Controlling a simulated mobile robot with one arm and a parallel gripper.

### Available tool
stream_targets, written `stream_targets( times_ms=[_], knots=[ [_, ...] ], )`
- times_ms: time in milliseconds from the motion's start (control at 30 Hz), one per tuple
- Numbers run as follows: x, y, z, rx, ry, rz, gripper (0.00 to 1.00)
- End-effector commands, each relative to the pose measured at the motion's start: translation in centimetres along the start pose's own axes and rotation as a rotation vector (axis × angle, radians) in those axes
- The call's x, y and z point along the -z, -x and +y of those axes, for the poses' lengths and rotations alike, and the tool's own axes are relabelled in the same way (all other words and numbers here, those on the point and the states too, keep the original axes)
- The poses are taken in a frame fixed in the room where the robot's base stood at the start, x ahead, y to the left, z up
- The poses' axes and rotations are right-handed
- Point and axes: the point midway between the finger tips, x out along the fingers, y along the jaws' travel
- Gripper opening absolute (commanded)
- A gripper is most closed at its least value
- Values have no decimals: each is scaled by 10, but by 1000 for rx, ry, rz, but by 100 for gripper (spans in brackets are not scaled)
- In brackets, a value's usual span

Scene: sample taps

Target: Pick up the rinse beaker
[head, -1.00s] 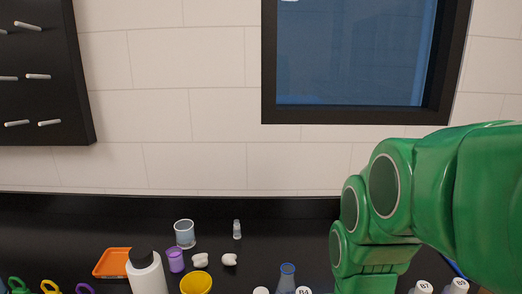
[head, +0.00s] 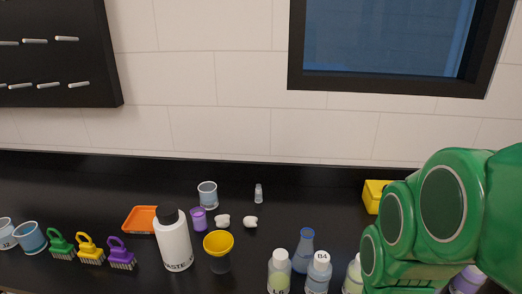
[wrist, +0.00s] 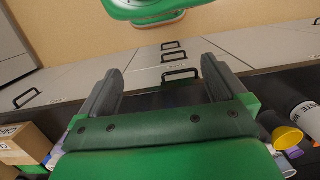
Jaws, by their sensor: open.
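Several cups could be the rinse beaker; I cannot read a label saying so. A clear beaker with pale bluish contents (head: 207,195) stands upright at the back of the black counter in the head view. A cup with blue contents (head: 30,238) stands at the far left, beside another cup (head: 6,233) cut by the picture edge. My gripper (wrist: 160,78) shows in the wrist view with its two grey fingers wide apart and nothing between them. It faces drawer fronts with black handles, apart from any beaker. In the head view only my green arm shows, at right.
A white bottle with a black cap (head: 174,242), a yellow-topped cup (head: 218,246), a purple cup (head: 198,219) and an orange tray (head: 141,219) stand near the clear beaker. Colored brushes (head: 91,250) lie left. Bottles (head: 318,272) crowd the front right. A yellow box (head: 374,196) is behind my arm.

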Motion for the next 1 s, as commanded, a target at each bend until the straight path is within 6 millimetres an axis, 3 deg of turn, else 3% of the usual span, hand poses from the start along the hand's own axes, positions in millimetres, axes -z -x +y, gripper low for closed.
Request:
stream_targets(
  times_ms=[467,1000],
  knots=[
    [93,23,-112,307,-114,-8,98],
    [201,53,-234,660,-378,-136,98]
  ],
)
